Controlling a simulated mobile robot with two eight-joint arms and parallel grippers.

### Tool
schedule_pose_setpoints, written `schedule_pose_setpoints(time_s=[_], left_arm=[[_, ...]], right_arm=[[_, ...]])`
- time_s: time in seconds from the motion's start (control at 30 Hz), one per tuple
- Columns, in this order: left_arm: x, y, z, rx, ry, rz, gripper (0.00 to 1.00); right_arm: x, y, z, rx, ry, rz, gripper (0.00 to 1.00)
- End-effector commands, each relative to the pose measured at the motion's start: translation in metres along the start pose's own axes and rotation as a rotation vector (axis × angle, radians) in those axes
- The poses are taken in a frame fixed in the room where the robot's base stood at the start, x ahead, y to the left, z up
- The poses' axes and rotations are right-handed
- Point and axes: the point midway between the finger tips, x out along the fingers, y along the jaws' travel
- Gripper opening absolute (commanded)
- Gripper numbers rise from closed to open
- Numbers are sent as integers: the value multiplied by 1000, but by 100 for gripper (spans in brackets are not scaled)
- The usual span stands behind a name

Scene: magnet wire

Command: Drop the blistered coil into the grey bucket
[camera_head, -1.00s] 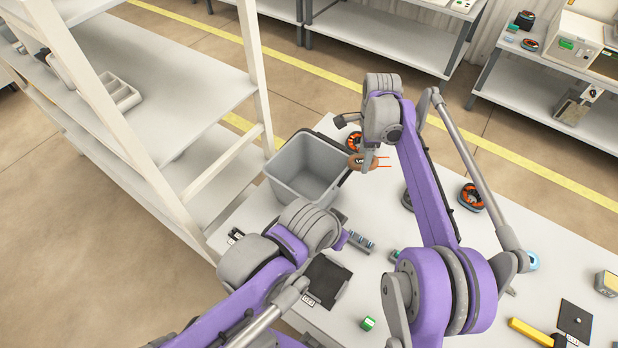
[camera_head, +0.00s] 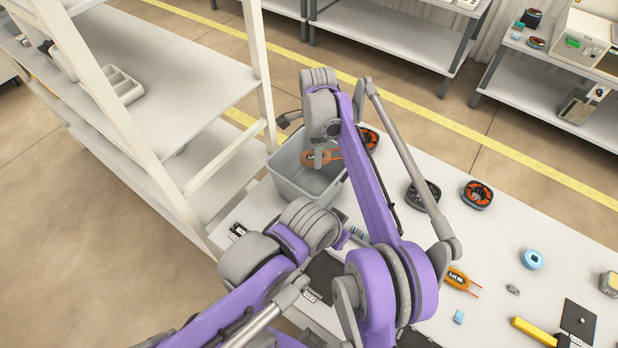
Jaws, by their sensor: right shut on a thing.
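The grey bucket (camera_head: 292,184) stands on the white table's far left end, its open top facing me. My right gripper (camera_head: 318,160) reaches over the bucket and is shut on an orange-brown coil (camera_head: 309,159) with a dark label and two orange wire ends. The coil is over the bucket opening, apart from its floor as far as I can tell; blisters are too small to make out. Another orange labelled coil (camera_head: 457,279) lies on the table to the right. My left gripper (camera_head: 343,240) is low in front of the bucket; its fingers are mostly hidden by its wrist.
Black-and-orange spools (camera_head: 477,195) lie on the white table (camera_head: 540,240), with a dark ring (camera_head: 424,194), a blue roll (camera_head: 532,259) and a yellow-handled tool (camera_head: 532,331). White shelving (camera_head: 262,70) stands close left of the bucket.

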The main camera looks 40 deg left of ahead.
Motion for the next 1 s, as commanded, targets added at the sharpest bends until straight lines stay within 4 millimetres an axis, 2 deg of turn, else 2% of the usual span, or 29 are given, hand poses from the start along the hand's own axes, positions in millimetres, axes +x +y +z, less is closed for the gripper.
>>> schedule_pose_setpoints(time_s=[0.03, 0.13, 0.43, 0.47, 0.6, 0.63, 1.0], left_arm=[[5, 0, 6, 0, -6, 0, 0], [8, 0, 9, 0, -9, 0, 0], [7, 0, 9, 0, -8, 0, 0], [7, 0, 9, 0, -8, 0, 0], [7, 0, 9, 0, -8, 0, 0], [7, 0, 9, 0, -8, 0, 0], [7, 0, 8, 0, -8, 0, 0]], right_arm=[[10, 1, 1, 1, -2, 2, 0], [16, 0, 0, 1, -2, 1, 0], [16, 0, -1, 0, 0, 0, 0], [16, 0, -1, 0, 0, -1, 67], [16, 0, -1, 0, 0, 0, 92], [16, 0, -1, 0, 0, 0, 97], [11, 0, 0, 0, 0, -1, 97]])
